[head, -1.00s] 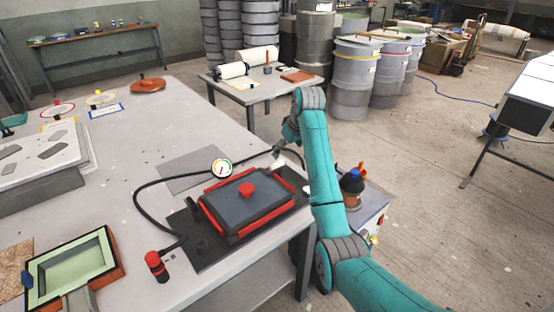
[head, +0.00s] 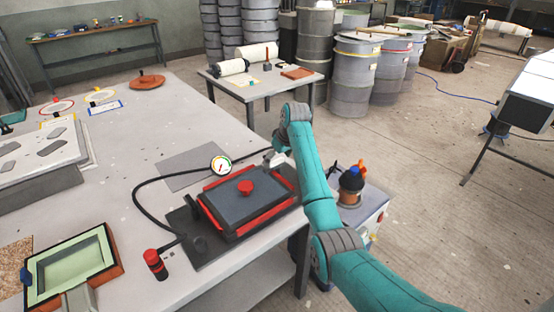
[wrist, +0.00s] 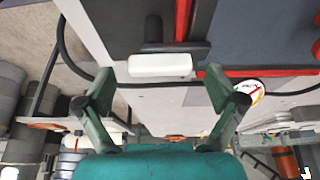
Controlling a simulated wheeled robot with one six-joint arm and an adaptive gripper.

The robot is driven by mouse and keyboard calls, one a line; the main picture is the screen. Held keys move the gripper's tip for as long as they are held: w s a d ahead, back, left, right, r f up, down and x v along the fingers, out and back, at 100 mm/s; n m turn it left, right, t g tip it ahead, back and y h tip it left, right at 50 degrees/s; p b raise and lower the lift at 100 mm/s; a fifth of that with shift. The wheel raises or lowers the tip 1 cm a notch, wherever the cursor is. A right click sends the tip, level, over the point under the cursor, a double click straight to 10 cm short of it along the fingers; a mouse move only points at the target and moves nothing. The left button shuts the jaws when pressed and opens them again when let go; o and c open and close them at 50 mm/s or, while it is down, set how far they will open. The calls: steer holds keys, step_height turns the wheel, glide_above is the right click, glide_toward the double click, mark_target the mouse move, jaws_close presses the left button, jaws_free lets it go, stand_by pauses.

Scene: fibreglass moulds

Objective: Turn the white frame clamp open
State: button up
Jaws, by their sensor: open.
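The white frame clamp (wrist: 160,66) shows in the wrist view as a white, rounded bar handle on a dark mount at the edge of the red-edged frame (wrist: 183,20). In the head view, the dark grey mould with red edges (head: 232,211) lies on the bench, and my arm partly hides its far right corner. My gripper (wrist: 160,80) is open and empty. Its two fingers stand to the left and right of the white handle, apart from it. In the head view the gripper is small, at the mould's far edge, and its fingers are hard to make out.
A pressure gauge (head: 221,166) and black hose (head: 138,205) lie close to the mould. A red-capped fitting (head: 155,264) stands in front. A green-lined tray (head: 75,264) sits at near left. A cart with a dark bottle (head: 351,186) stands to the right of the bench.

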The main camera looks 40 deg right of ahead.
steer(key=shift+w+f, duration=0.1)
steer(key=shift+f, duration=0.05)
steer(key=c, duration=1.1)
steer(key=shift+c, duration=0.2)
